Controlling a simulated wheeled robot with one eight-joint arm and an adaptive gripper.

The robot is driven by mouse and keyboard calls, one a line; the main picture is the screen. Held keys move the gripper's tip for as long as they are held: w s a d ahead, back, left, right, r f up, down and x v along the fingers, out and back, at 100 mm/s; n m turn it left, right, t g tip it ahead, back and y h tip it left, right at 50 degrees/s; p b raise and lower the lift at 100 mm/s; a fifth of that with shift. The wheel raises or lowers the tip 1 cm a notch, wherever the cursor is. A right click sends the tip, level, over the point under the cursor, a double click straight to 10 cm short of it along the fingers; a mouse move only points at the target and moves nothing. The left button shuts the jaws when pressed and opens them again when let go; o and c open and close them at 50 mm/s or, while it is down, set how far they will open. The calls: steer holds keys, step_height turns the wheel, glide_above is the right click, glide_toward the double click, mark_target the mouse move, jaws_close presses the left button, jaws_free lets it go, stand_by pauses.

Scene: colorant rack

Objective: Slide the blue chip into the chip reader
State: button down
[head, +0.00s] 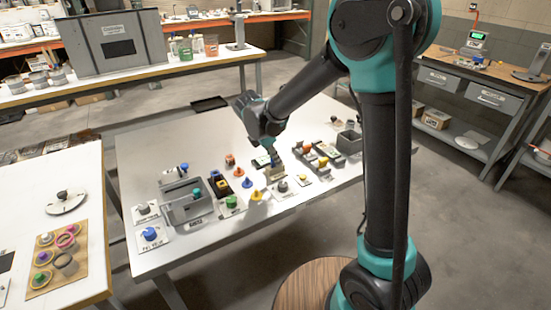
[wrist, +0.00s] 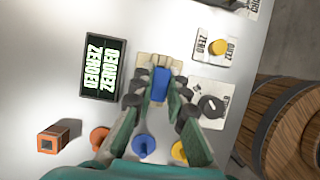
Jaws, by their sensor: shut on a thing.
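My gripper (wrist: 160,97) is shut on the blue chip (wrist: 160,81), which shows between its fingers in the wrist view. In the head view my gripper (head: 272,157) is over the middle of the white table. A beige block, which looks like the chip reader (wrist: 147,62), lies directly below the chip in the wrist view. It also shows in the head view (head: 275,173), right under the gripper. The fingers and chip hide part of it. I cannot tell whether the chip touches it or sits in its slot.
A dark display (wrist: 102,67) reading "ZEROED" stands left of the block. A plate with a dark knob (wrist: 210,106) and a "ZERO" plate with a yellow button (wrist: 219,47) are on the right. Blue (wrist: 144,146) and orange (wrist: 98,137) pegs stand nearby, beside an orange square piece (wrist: 54,138).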

steer(key=shift+r, duration=0.15)
steer(key=shift+r, duration=1.2)
steer(key=shift+f, duration=1.35)
stand_by(0.5)
steer(key=shift+r, duration=0.15)
steer(key=shift+r, duration=1.25)
stand_by(0.4)
steer(key=shift+f, duration=1.4)
steer(key=shift+r, duration=0.1)
stand_by(0.4)
